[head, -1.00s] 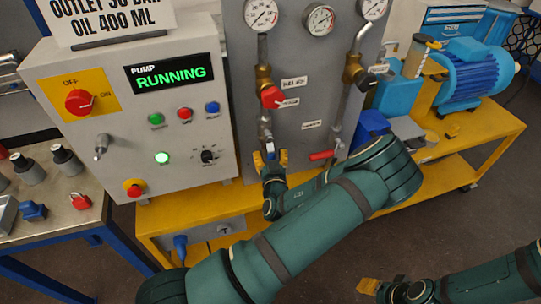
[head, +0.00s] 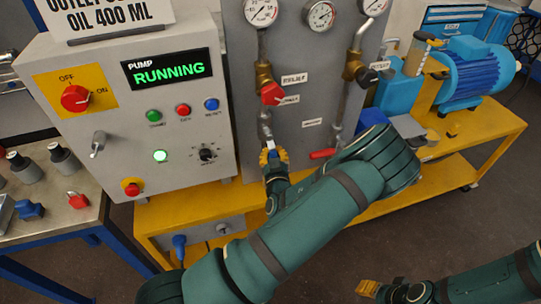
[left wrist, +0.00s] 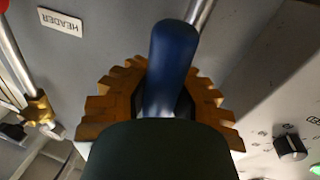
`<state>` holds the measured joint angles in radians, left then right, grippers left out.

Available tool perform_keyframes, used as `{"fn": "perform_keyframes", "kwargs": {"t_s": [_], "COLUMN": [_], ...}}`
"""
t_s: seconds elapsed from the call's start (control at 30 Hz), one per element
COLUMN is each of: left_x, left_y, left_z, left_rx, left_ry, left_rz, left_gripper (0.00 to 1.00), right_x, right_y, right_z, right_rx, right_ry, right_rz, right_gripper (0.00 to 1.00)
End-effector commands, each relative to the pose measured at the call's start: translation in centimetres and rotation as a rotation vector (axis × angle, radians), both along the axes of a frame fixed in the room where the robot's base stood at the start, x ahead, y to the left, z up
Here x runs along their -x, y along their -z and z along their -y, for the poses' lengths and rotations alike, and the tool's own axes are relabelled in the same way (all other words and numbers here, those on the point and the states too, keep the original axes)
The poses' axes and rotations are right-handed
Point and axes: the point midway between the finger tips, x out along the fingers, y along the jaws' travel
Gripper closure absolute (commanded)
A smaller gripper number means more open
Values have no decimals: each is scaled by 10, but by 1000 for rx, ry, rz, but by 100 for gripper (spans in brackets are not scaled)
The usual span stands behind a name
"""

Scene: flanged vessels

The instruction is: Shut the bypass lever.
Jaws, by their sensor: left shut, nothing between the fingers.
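A blue lever (head: 271,153) is on the lower left pipe of the grey panel; in the left wrist view its blue handle (left wrist: 172,62) overlaps the jaws. No label naming it as the bypass is readable. My left gripper (head: 274,157) is at this lever with its ochre toothed fingers shut, holding nothing. In the left wrist view the fingers (left wrist: 160,100) show to either side of the handle; whether they touch it I cannot tell. My right gripper (head: 368,287) is low at the right, away from the panel; its jaw state is unclear.
A red lever (head: 323,154) lies level on the right pipe, close to my left arm. A red valve handle (head: 271,93) is above the blue lever. The control box (head: 120,120) stands left, its display reading RUNNING. A blue motor (head: 478,78) stands right on the yellow bench (head: 490,130).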

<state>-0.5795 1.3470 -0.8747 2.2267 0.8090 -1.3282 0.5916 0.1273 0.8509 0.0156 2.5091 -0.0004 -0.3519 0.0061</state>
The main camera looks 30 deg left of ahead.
Motion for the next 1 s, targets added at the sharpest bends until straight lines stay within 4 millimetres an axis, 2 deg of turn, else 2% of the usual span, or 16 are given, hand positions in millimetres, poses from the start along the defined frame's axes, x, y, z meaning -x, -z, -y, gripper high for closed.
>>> {"fn": "perform_keyframes", "kwargs": {"t_s": [0.13, 0.5, 0.7, 1.0], "left_x": [-6, -24, -32, -41], "left_y": [4, -7, -19, -39], "left_z": [7, 23, 29, 37], "left_rx": [82, 310, 433, 616], "left_ry": [2, 3, 2, 3], "left_rz": [88, 354, 498, 713], "left_gripper": [100, 100, 100, 100], "right_x": [3, -5, -9, -10], "right_y": [19, 60, 72, 74], "right_z": [0, 1, 1, 1], "right_rx": [-2, 2, 4, 5], "right_ry": [-6, -1, 1, 2], "right_rz": [-6, 14, 21, 24], "right_gripper": [53, 53, 53, 53]}}
